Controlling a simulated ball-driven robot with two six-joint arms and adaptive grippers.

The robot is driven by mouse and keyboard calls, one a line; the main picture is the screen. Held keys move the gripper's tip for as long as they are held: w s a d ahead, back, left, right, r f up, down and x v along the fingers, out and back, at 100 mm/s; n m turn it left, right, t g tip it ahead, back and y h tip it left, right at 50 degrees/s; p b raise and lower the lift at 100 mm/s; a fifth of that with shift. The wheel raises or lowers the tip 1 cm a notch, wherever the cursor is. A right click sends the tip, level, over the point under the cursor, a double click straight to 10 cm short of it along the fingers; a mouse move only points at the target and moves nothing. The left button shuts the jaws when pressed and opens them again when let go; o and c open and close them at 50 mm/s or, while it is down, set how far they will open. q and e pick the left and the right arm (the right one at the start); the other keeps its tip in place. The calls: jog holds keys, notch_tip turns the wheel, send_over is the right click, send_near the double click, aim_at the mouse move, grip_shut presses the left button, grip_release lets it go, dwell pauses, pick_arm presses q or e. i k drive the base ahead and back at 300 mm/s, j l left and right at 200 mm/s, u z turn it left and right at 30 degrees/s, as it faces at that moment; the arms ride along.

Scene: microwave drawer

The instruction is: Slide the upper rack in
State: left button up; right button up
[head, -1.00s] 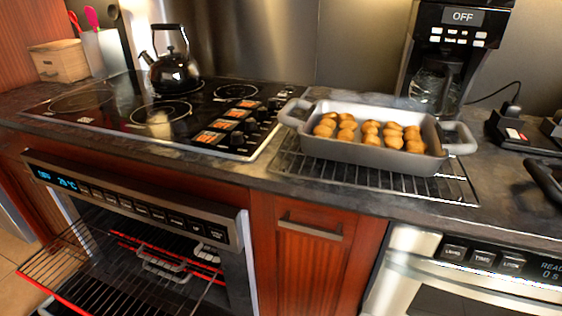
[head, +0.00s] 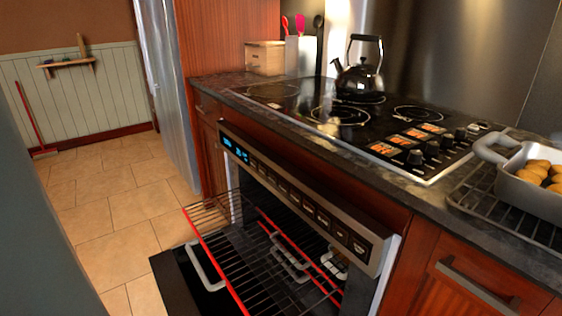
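The upper rack (head: 262,262) is a dark wire rack with a red front bar (head: 214,258). It sticks out of the oven (head: 290,190) below the counter, toward the lower left of the head view. The oven door (head: 178,285) is folded down, with a grey handle (head: 205,268) seen beyond the rack's red bar. Inside the oven, another red bar (head: 300,250) and grey handle-like parts (head: 290,262) show under the rack's wires. Neither of my grippers is in view.
A black stovetop (head: 350,120) with a kettle (head: 360,72) is above the oven. A grey baking dish (head: 530,185) of rolls stands on a cooling rack at right. Tiled floor (head: 110,215) lies open to the left. A cabinet handle (head: 475,290) protrudes at lower right.

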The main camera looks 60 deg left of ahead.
aim_at(225, 282)
jog(key=u, duration=2.4)
